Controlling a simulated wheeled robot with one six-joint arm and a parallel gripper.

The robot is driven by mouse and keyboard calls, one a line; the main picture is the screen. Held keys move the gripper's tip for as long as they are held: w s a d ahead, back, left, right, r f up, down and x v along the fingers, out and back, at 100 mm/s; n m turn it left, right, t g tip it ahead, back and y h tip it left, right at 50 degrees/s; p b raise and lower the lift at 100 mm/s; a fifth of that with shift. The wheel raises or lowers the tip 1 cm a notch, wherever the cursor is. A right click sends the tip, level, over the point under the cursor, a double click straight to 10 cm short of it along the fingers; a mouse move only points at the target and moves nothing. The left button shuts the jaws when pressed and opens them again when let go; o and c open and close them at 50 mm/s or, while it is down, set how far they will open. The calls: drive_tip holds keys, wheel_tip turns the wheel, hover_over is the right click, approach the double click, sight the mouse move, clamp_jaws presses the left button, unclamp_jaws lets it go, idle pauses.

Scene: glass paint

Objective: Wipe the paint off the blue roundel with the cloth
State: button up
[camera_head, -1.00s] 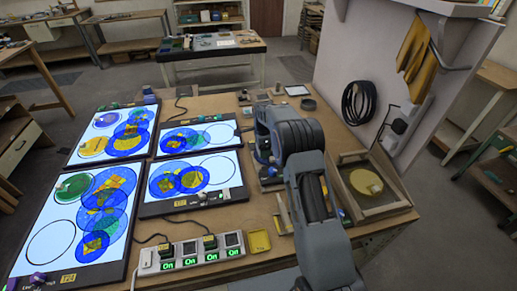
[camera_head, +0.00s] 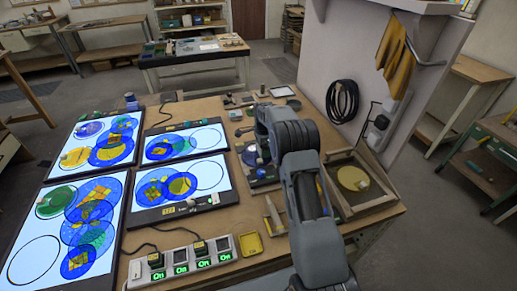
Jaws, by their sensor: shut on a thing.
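Several blue roundels lie on lit panels at the left, among them one with yellow patches (camera_head: 79,262) on the near left panel (camera_head: 114,246) and one on the middle panel (camera_head: 152,194). I cannot tell which one the task means, or which yellow is paint. A mustard-yellow cloth (camera_head: 392,50) hangs from a rail on the wall at the right. My gripper (camera_head: 262,152) is mostly hidden by my wrist, low over a dark board right of the panels. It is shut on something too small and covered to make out.
A power strip (camera_head: 180,260) with lit green "On" labels and a small yellow tray (camera_head: 250,244) lie at the bench's front. A wooden frame with a round yellow piece (camera_head: 352,179) stands at the right. A black coil (camera_head: 342,101) hangs on the wall.

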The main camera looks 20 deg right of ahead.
sight(248, 151)
drive_tip(key=shift+w+a+p, duration=0.2)
drive_tip(key=shift+w+a, duration=0.15)
drive_tip(key=shift+w, duration=0.2)
drive_tip(key=shift+w+a+p, duration=0.15)
drive_tip(key=shift+w+a, duration=0.15)
drive_tip(key=shift+w, duration=0.25)
drive_tip(key=shift+a, duration=2.45)
drive_tip(key=shift+d, duration=2.1)
drive_tip(key=shift+r+p, duration=1.25)
drive_tip(key=shift+r, duration=1.25)
